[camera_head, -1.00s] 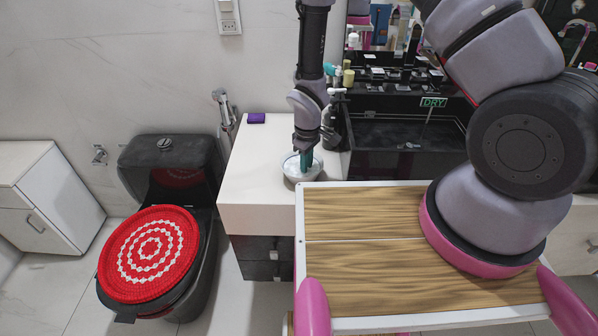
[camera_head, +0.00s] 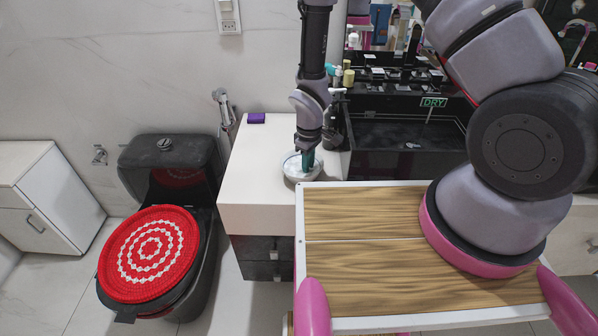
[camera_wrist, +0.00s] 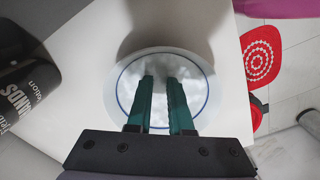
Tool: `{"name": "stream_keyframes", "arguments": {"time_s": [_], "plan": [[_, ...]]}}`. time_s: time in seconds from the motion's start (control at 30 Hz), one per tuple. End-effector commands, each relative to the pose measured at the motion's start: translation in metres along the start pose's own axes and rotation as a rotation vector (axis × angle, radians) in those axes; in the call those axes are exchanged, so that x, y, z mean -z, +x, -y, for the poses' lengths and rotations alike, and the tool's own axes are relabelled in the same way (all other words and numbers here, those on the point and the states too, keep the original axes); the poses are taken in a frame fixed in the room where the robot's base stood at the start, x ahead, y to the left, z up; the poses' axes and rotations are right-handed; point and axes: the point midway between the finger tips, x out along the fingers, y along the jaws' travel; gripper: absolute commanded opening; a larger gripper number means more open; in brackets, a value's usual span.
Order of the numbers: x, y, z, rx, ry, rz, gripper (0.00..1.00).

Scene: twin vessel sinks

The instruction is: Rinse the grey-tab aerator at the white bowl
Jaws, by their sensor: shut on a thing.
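The white bowl (camera_head: 290,177), with a thin blue line inside its rim, stands on the white counter near its right edge. In the wrist view the bowl (camera_wrist: 111,92) holds a cloudy whitish content. My gripper (camera_head: 307,163) points down with its teal fingertips inside the bowl's outline. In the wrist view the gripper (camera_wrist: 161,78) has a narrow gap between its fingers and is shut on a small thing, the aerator. The aerator is hardly visible between the tips, and its grey tab cannot be made out. How deep the tips are cannot be told.
A dark basin with a DRY sign (camera_head: 433,102) lies right of the bowl. A dark bottle (camera_wrist: 27,80) stands close beside the bowl. A purple block (camera_head: 256,118) lies at the counter's back. A toilet with a red cover (camera_head: 150,252) is left.

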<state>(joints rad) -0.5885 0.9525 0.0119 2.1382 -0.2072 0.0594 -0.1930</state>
Motion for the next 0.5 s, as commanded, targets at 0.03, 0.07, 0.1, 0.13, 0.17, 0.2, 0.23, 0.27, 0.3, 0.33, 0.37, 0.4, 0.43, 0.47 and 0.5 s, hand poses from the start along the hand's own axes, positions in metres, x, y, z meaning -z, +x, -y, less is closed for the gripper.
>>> {"name": "stream_keyframes", "arguments": {"time_s": [0.03, 0.07, 0.1, 0.13, 0.17, 0.2, 0.23, 0.27, 0.3, 0.33, 0.37, 0.4, 0.43, 0.47, 0.5], "plan": [[0.0021, 0.0, 0.0015, 0.0, -0.001, 0.0, 0.0], [0.0031, 0.0, 0.0023, 0.0, 0.0, 0.0, 0.0], [0.0044, 0.0001, 0.0032, 0.0, 0.0, 0.0, 0.0], [0.0052, 0.0001, 0.0039, 0.0, 0.0, 0.001, 0.0], [0.0059, 0.0001, 0.0044, 0.0, 0.0, 0.001, 0.0], [0.0064, 0.0001, 0.0048, 0.0, 0.0, 0.001, 0.0], [0.0067, 0.0001, 0.0049, 0.0, 0.0, 0.001, 0.0], [0.0067, 0.0001, 0.005, 0.0, 0.0, 0.001, 0.0], [0.0067, 0.0001, 0.0049, 0.0, 0.0, 0.001, 0.0], [0.0066, 0.0001, 0.0048, 0.0, 0.0, 0.001, 0.0], [0.0066, 0.0001, 0.0047, 0.0, 0.0, 0.001, 0.0], [0.0062, 0.0001, 0.0045, 0.0, 0.0, 0.001, 0.0], [0.0059, 0.0, 0.0042, 0.0, 0.001, 0.001, 0.0], [0.0053, 0.0001, 0.0038, 0.0, 0.001, 0.001, 0.0], [0.0043, 0.0, 0.003, 0.0, 0.001, 0.001, 0.0]]}}
